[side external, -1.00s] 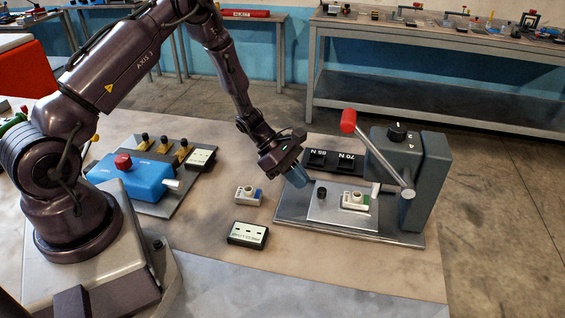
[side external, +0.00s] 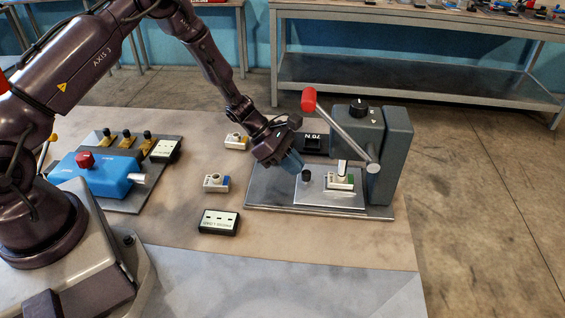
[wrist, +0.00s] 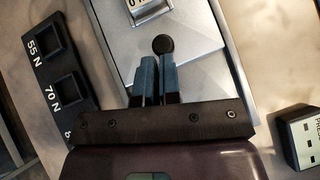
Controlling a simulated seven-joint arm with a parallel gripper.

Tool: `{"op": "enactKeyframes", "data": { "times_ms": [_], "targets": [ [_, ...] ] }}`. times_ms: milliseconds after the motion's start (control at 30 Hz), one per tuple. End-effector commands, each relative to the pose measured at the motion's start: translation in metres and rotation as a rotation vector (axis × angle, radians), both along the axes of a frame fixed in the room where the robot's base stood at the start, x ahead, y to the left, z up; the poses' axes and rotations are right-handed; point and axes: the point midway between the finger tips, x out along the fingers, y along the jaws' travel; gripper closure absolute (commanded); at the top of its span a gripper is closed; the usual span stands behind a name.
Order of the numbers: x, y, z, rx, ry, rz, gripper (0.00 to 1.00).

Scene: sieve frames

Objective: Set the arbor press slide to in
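The arbor press (side external: 391,150) is a grey block with a red-tipped lever (side external: 338,128) on a metal base at the right of the side view. Its slide is a silver plate (side external: 328,200), also in the wrist view (wrist: 207,40), with a black knob (side external: 306,175) near its left end. The fingertips (wrist: 158,62) are just short of the knob (wrist: 163,44), above the plate.
A black label tray (wrist: 54,75) marked 55 N and 70 N lies beside the slide. A blue fixture (side external: 98,175) is farther left. The front table is clear.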

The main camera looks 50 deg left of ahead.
Motion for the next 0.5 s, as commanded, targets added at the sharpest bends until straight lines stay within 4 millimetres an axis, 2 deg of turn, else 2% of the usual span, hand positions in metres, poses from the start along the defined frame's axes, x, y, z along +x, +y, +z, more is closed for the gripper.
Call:
{"op": "enactKeyframes", "data": {
  "times_ms": [33, 300, 433, 500],
  "targets": [
    [0.001, -0.007, 0.000, -0.008, -0.001, -0.004, 1.00],
    [0.001, -0.009, 0.000, -0.011, 0.000, -0.006, 1.00],
    [-0.002, -0.002, 0.000, -0.011, 0.000, -0.003, 1.00],
    [-0.006, 0.009, 0.000, -0.008, 0.001, 0.001, 1.00]
  ]
}}
